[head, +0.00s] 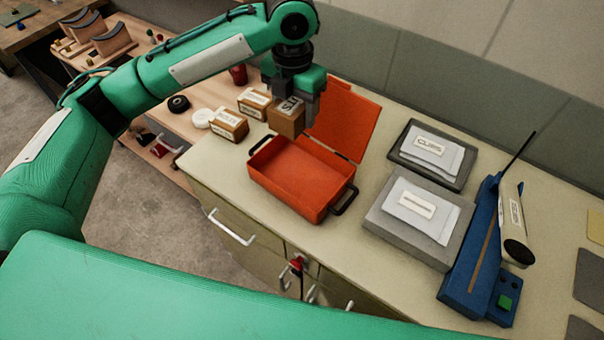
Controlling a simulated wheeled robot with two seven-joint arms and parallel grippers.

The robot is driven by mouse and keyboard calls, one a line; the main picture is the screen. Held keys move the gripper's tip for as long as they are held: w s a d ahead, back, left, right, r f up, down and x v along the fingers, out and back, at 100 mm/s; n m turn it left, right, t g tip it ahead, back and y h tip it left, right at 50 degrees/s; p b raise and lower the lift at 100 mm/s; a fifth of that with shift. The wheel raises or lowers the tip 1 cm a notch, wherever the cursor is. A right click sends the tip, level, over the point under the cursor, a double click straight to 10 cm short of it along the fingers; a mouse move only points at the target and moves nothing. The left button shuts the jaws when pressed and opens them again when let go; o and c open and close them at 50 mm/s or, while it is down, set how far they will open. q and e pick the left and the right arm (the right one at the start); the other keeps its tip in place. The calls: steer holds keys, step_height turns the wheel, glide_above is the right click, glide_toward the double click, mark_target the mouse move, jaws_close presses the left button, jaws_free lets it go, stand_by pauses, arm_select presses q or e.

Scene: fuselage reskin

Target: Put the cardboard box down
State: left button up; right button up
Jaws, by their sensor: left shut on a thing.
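A small brown cardboard box (286,119) with a white label on top hangs from my left gripper (297,97). The gripper is shut on it and points down. The box is above the back left part of an open orange case (283,203) on the counter. Whether it touches the case's rim cannot be told. The case's inside looks empty where it shows, and its lid (345,117) stands open behind. My right gripper is not in view.
Two similar boxes (229,125) (254,102) and a white roll (203,118) stand left of the case. Grey trays with labelled packets (379,217) (407,168) and a blue sealer-like device (468,255) are to the right. Bare counter (215,170) lies left of the case.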

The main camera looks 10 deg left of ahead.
mark_target(301, 179)
arm_select(q)
steer(key=shift+s+d+m, duration=0.3)
steer(key=shift+d+m, duration=0.2)
steer(key=shift+d, duration=0.15)
step_height(301, 179, down, 20)
steer(key=p, duration=0.4)
steer(key=shift+r, duration=0.2)
steer(key=shift+f, duration=0.15)
steer(key=shift+f, duration=0.1)
steer(key=o, duration=1.3)
step_height(301, 179, up, 12)
steer(key=b, duration=0.3)
